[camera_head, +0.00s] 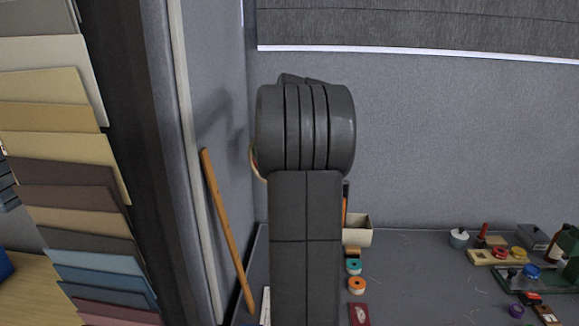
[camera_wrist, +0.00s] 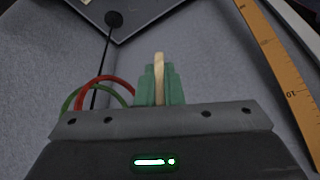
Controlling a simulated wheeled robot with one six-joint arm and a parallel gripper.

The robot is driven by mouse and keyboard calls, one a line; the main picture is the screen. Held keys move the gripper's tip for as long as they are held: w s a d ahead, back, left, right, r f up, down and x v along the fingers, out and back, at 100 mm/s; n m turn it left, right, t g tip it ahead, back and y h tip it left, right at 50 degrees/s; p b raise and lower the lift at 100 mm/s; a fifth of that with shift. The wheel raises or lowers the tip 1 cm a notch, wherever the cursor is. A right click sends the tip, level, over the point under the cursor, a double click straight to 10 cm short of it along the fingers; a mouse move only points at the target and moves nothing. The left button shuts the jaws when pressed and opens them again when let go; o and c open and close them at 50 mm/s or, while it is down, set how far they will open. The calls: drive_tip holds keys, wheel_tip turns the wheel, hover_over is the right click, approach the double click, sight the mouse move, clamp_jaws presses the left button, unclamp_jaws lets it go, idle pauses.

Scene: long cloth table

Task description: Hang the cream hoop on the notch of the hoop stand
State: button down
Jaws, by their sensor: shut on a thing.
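In the wrist view, my gripper (camera_wrist: 159,88) has green fingers shut on a cream strip, the visible part of the cream hoop (camera_wrist: 159,70). The rest of that hoop is hidden there. In the head view, a thin pale curve, probably the hoop's edge (camera_head: 254,163), shows left of my arm, which hides the gripper. In the wrist view, a thin dark rod with a round black end, probably the hoop stand (camera_wrist: 106,45), is left of the fingers. A red hoop (camera_wrist: 101,79) and a green hoop (camera_wrist: 69,99) show near it. Its notch cannot be made out.
A wooden ruler (camera_head: 228,230) leans against the wall at left. The grey table (camera_head: 420,265) carries a cream box (camera_head: 357,230), a teal roll (camera_head: 354,266), an orange roll (camera_head: 357,285) and several items at far right. The middle right of the table is mostly clear.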

drive_tip(key=shift+w+f+p, duration=0.25)
drive_tip(key=shift+w+p, duration=0.15)
drive_tip(key=shift+w, duration=0.3)
drive_tip(key=shift+w+f+p, duration=0.25)
drive_tip(key=shift+w+p, duration=0.15)
drive_tip(key=shift+w, duration=0.25)
drive_tip(key=c, duration=1.5)
unclamp_jaws()
drive_tip(key=v, duration=1.3)
drive_tip(key=shift+d+r, duration=0.1)
drive_tip(key=shift+r, duration=0.25)
